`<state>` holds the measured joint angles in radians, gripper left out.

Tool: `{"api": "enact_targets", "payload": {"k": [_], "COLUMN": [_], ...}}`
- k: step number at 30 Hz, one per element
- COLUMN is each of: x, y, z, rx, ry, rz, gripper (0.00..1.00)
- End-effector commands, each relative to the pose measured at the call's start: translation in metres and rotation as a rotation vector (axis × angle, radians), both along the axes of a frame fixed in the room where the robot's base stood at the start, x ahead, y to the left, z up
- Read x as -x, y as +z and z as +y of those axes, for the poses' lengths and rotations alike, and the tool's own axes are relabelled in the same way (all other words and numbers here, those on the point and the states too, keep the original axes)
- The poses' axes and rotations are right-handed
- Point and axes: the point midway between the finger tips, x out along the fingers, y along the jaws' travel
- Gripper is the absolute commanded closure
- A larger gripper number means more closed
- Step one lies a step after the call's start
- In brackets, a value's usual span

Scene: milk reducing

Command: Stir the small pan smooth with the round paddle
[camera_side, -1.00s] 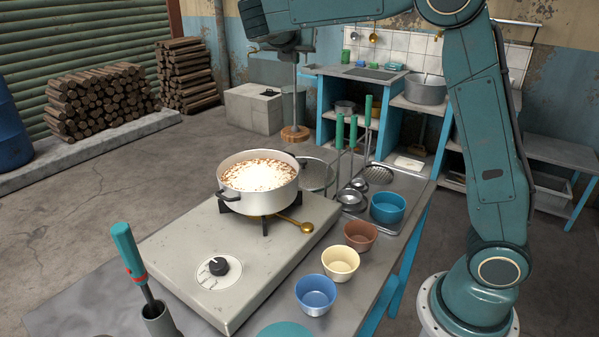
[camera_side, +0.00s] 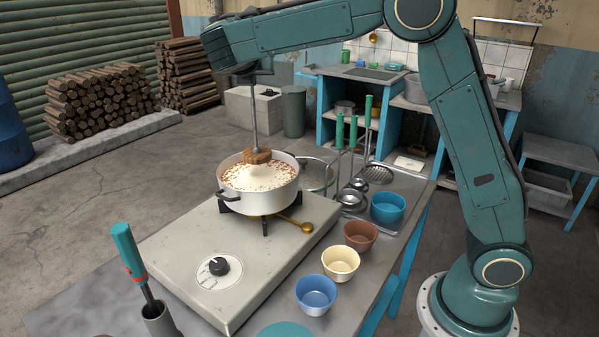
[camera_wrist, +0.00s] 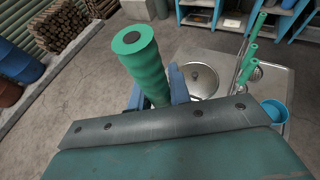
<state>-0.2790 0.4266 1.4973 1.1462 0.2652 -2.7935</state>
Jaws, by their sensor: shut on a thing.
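The small pan (camera_side: 258,196) is white with dark handles and sits on the burner of the grey stove. It holds a pale, foamy milk mix (camera_side: 250,177) flecked with brown near the rim. The round wooden paddle (camera_side: 258,156) hangs on a metal shaft at the pan's far side, at rim height. Whether its underside touches the milk is hard to tell. My gripper (camera_wrist: 158,92) is shut on the paddle's green handle (camera_wrist: 140,60) in the wrist view. In the side view the jaws are mostly hidden by my wrist above the pan.
Blue (camera_side: 316,294), cream (camera_side: 341,262) and brown (camera_side: 361,236) bowls line the stove's right side. Green-handled utensils (camera_side: 353,135) stand upright behind, near a glass lid (camera_wrist: 199,79). Another green-handled tool (camera_side: 130,255) stands front left.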

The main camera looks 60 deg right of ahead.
Motion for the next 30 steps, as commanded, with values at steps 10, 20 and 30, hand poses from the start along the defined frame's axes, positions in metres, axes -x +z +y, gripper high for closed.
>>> {"api": "enact_targets", "payload": {"k": [10, 20, 30], "x": [0.0, 0.0, 0.0], "y": [-0.021, -0.044, -0.065], "z": [0.0, 0.0, 0.0], "rx": [0.001, 0.001, 0.001], "ry": [0.0, 0.0, 0.0], "rz": [0.0, -0.001, -0.001], "gripper": [1.0, 1.0, 1.0]}}
